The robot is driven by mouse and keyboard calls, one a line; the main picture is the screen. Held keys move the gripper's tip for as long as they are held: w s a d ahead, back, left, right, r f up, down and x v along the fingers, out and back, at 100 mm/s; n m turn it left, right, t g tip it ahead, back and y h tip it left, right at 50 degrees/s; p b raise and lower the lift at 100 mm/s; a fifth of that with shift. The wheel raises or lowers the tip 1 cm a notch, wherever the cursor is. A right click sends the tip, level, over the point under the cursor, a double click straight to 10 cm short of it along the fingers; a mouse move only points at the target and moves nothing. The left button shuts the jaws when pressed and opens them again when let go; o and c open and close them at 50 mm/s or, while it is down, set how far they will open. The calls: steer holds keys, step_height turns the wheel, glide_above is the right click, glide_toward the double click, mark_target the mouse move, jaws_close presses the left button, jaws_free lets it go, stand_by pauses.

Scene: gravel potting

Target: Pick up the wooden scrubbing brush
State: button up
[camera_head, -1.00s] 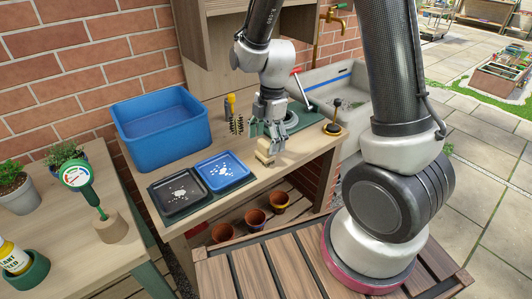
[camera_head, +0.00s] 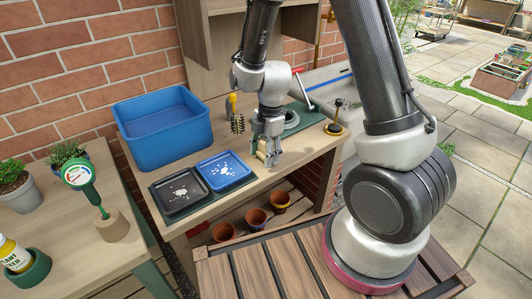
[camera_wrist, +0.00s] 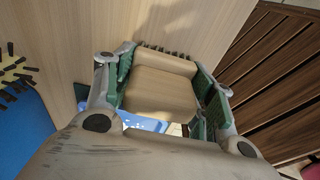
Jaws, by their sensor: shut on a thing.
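The wooden scrubbing brush (camera_wrist: 160,92) is a pale wood block with dark bristles along its far edge in the wrist view. My gripper (camera_wrist: 163,98) is shut on it, with green-padded fingers against its two sides. In the head view, my gripper (camera_head: 268,152) is low over the front edge of the wooden bench, and the brush (camera_head: 263,150) shows only partly between the fingers. I cannot tell whether the brush still touches the bench top.
A blue tray (camera_head: 247,178) and a black tray (camera_head: 161,201) with white bits lie left of my gripper. A blue tub (camera_head: 160,150) stands behind them. A round dark bristle brush (camera_head: 238,124) with a yellow handle is close behind. Terracotta pots (camera_head: 224,232) sit below.

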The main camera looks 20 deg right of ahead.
steer(key=shift+r, duration=0.1)
step_height(320, 180, up, 10)
steer(key=shift+f, duration=0.1)
stand_by(0.3)
